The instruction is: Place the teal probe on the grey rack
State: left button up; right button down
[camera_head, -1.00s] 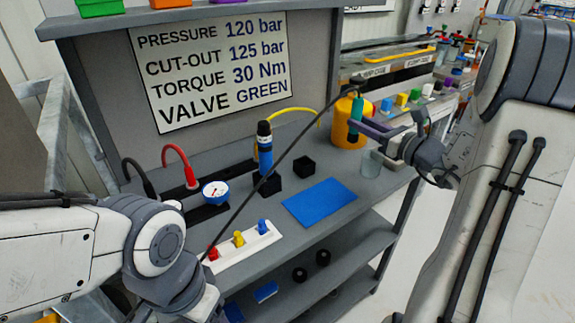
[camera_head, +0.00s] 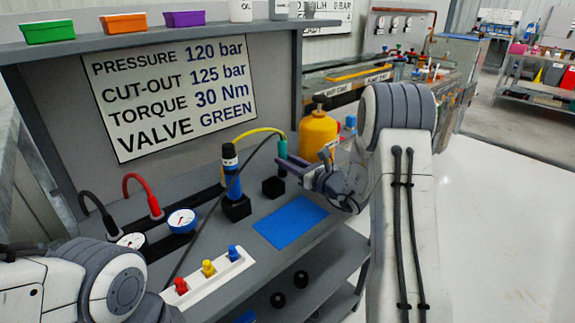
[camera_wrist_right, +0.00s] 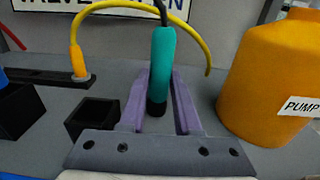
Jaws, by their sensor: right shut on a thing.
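The teal probe (camera_head: 283,150) is upright in my right gripper (camera_head: 287,165), above the bench. In the right wrist view the teal probe (camera_wrist_right: 161,62) stands between the purple fingers of the right gripper (camera_wrist_right: 164,85), which are shut on it; its black tip points down and a dark cable leaves its top. An empty dark square socket (camera_head: 273,187) lies just below and left of it; it also shows in the right wrist view (camera_wrist_right: 92,112). I cannot tell whether this socket is the grey rack. My left gripper is out of view.
A blue probe (camera_head: 231,178) stands in a second dark socket (camera_head: 236,208). A yellow pump (camera_head: 317,137) is close on the right, and a yellow hose (camera_head: 262,130) arches behind. A blue mat (camera_head: 290,222) lies clear in front; gauges and a valve strip (camera_head: 210,278) are further left.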

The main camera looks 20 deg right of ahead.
jog(key=shift+f, duration=0.4)
jog(key=c, duration=0.6)
grip_release()
jog(key=shift+s, duration=0.1)
jog(key=v, duration=1.1)
jog(key=shift+s+d+r, duration=0.1)
jog(key=shift+s+d, duration=0.15)
jog(key=shift+s, duration=0.15)
